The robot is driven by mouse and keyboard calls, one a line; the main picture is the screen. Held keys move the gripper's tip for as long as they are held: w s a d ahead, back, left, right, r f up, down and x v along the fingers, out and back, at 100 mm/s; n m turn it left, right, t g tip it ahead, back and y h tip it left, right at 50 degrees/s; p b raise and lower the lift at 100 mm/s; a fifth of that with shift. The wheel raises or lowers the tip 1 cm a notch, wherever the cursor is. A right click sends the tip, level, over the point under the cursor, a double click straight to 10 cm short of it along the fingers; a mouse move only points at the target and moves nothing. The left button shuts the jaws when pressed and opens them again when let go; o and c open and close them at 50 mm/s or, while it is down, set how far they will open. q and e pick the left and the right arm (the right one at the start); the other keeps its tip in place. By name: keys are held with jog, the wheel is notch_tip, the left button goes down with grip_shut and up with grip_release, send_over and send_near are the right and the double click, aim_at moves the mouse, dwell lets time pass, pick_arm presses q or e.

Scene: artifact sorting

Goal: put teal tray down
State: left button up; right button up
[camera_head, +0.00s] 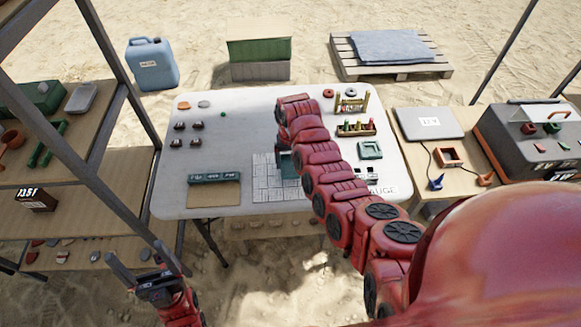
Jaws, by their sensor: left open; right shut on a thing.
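A teal tray (284,165) shows in part at the white gridded mat (266,184) near the middle of the table; my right arm hides the rest. My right gripper (291,151) is above the mat, shut on the teal tray, with its fingertips mostly hidden by my arm. I cannot tell whether the tray touches the mat. My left gripper (147,262) is open and empty, low in front of the table's left front edge. A second teal square tray (370,149) lies at the right of the table.
The white table (240,125) holds several small dark pieces at left, a long teal box (213,178) by a brown board, and a rack of coloured tools (356,129) at right. A side table with a laptop (430,122) adjoins. Shelves stand at left.

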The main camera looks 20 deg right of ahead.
aim_at(291, 168)
jog(key=shift+s+f+p, duration=0.1)
jog(key=shift+f+p, duration=0.25)
jog(key=shift+f, duration=0.25)
notch_tip(291, 168, down, 2)
jog(key=shift+f, duration=0.2)
jog(key=o, duration=1.1)
jog(key=shift+o, duration=0.2)
jog(key=shift+r, duration=0.1)
